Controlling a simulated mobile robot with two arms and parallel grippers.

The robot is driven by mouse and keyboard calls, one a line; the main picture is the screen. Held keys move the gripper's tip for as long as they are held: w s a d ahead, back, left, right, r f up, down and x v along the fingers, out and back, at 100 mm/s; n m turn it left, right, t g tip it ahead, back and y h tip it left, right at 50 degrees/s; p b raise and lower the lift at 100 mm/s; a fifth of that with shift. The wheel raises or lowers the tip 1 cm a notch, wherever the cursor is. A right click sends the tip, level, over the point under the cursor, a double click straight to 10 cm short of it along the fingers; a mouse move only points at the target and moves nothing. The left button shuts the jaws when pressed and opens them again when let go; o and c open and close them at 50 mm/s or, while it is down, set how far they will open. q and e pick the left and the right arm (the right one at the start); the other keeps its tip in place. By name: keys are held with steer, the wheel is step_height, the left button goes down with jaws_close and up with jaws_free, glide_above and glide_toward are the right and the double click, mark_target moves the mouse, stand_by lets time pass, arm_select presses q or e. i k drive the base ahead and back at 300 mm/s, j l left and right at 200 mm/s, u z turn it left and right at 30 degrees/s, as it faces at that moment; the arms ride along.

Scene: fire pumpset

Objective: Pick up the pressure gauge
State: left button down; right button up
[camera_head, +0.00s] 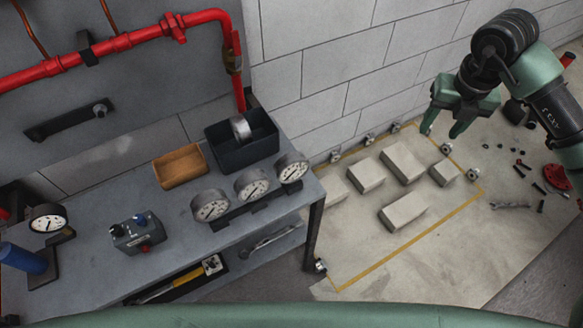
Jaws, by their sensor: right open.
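Three round pressure gauges with white dials stand in a row on a dark rack near the front edge of the grey workbench: a left one (211,206), a middle one (252,184) and a right one (291,168). Another gauge (48,219) sits on a stand at the bench's left end. My right gripper (443,131) is green, open and empty. It hangs at the upper right, over the floor area with grey blocks, well away from the gauges. My left gripper is not in view.
A black bin (243,155) holding a round metal part and a wooden tray (180,166) stand behind the gauges. A control box (138,234) is on the bench (95,262). Red pipes (120,43) run along the wall. Blocks (403,211) and loose hardware lie on the floor.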

mark_target(292, 166)
steer(key=k+j+u, duration=0.1)
steer(key=j, duration=0.55)
steer(key=k+j+u, duration=0.15)
steer(key=j, duration=0.5)
steer(key=i, duration=0.05)
